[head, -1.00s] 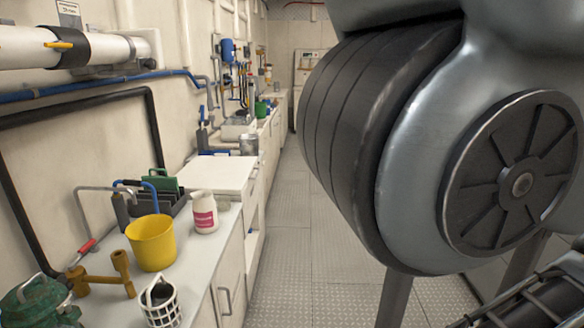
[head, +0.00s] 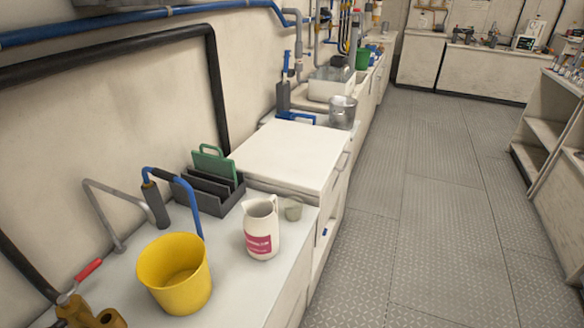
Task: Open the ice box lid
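A white box with a flat, closed top (head: 292,150), which looks like the ice box and its lid, stands against the left wall beyond the near counter. The lid lies level and shut. A small handle (head: 343,167) shows on its right, aisle-facing side. My gripper is not in view, so its state and its distance from the lid do not show.
The near counter holds a yellow bucket (head: 174,275), a white jug (head: 261,228), a small cup (head: 293,209) and a dark rack (head: 212,190) close to the box. A metal pot (head: 342,112) stands just beyond the box. The floor aisle (head: 405,200) is clear; shelves (head: 548,140) line the right.

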